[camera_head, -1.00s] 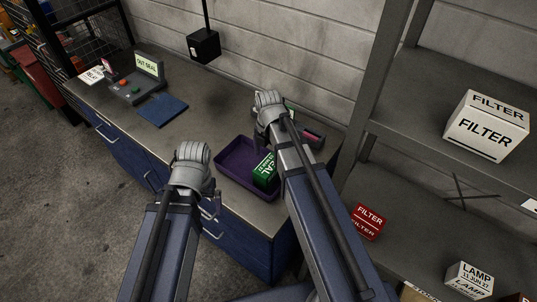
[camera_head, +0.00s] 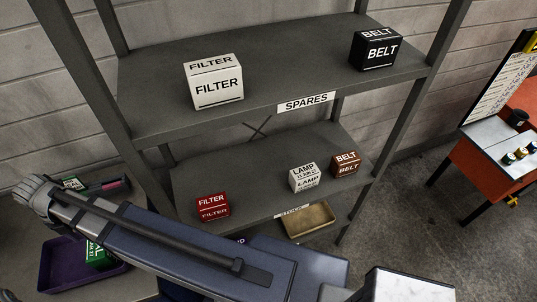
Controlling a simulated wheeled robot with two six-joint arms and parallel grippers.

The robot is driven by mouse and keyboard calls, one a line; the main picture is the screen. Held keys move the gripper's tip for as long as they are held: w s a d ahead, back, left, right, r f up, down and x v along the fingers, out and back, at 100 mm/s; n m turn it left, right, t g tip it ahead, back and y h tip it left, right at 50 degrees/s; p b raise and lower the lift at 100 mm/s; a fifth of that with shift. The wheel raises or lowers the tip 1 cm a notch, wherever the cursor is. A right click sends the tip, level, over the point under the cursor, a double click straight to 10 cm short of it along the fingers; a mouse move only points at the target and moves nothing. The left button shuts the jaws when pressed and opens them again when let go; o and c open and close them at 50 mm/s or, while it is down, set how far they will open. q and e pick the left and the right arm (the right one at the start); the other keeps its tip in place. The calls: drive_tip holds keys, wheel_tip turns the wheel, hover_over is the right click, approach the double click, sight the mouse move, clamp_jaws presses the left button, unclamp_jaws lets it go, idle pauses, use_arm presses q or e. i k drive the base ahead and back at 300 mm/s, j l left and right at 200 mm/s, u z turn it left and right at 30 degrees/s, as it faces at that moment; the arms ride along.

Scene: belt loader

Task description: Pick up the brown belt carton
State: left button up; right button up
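The brown belt carton (camera_head: 346,164), with white BELT lettering, stands on the lower shelf of the grey rack, at its right end. A white LAMP carton (camera_head: 304,178) stands close to its left. My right arm reaches across the lower part of the view to the left. My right gripper (camera_head: 36,197) is at the far left above the bench, far from the brown carton. Its fingers are hidden, so its opening cannot be seen. My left gripper is not clearly in view.
The upper shelf, labelled SPARES, holds a white FILTER carton (camera_head: 215,82) and a black BELT carton (camera_head: 378,49). A red FILTER carton (camera_head: 212,205) is on the lower shelf. A tan tray (camera_head: 309,221) sits below. A purple tray (camera_head: 62,268) holds a green carton (camera_head: 97,254).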

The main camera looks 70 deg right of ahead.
sight(347, 163)
drive_tip(key=k+j+z, duration=0.1)
drive_tip(key=j+z, duration=0.25)
drive_tip(key=k+j+z, duration=0.15)
drive_tip(key=j+z, duration=0.25)
drive_tip(key=k+j+z, duration=0.2)
drive_tip(key=j+z, duration=0.25)
drive_tip(key=z, duration=0.85)
drive_tip(key=i+l+z, duration=0.1)
drive_tip(key=i+z, duration=0.45)
drive_tip(key=z, duration=0.25)
drive_tip(key=i+j+z, duration=0.1)
drive_tip(key=i+z, duration=0.3)
drive_tip(key=k, duration=0.1)
